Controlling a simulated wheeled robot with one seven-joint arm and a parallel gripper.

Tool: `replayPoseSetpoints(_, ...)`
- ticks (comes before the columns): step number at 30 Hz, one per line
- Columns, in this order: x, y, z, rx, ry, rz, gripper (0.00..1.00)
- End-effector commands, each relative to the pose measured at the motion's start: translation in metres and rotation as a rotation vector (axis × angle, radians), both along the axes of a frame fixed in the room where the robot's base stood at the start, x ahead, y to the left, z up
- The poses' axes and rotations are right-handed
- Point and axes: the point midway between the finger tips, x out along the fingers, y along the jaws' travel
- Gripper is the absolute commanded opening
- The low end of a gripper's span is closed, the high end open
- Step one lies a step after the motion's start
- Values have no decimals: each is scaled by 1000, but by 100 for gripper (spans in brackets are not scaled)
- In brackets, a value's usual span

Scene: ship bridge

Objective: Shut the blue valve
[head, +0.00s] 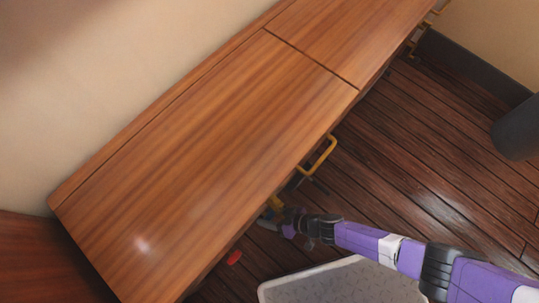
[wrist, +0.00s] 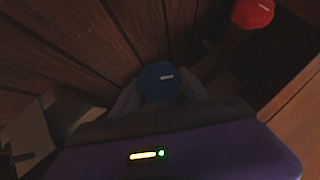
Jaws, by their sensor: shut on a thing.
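The blue valve (wrist: 158,82) has a dark blue knob with a small pale mark, seen in the middle of the wrist view. My gripper (wrist: 160,92) has one finger on each side of the knob and is shut on it. In the head view my gripper (head: 272,222) reaches in low beside the front of the wooden cabinet. The blue knob is hidden there. How far the valve is turned cannot be told.
A red valve knob (wrist: 252,13) is at the upper right of the wrist view; it also shows in the head view (head: 234,258). A wooden cabinet (head: 200,140) with a yellow handle (head: 320,155) runs along the wall. The plank floor (head: 420,140) to its right is mostly clear.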

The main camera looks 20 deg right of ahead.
Motion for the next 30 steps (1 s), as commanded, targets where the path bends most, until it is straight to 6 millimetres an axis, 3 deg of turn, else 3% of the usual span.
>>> replayPoseSetpoints(10, 1, -2, -11, 238, 160, 7, 12)
replayPoseSetpoints(21, 1, -2, -8, 527, 358, 3, 12)
replayPoseSetpoints(30, 1, -2, -5, 658, 446, 0, 12)
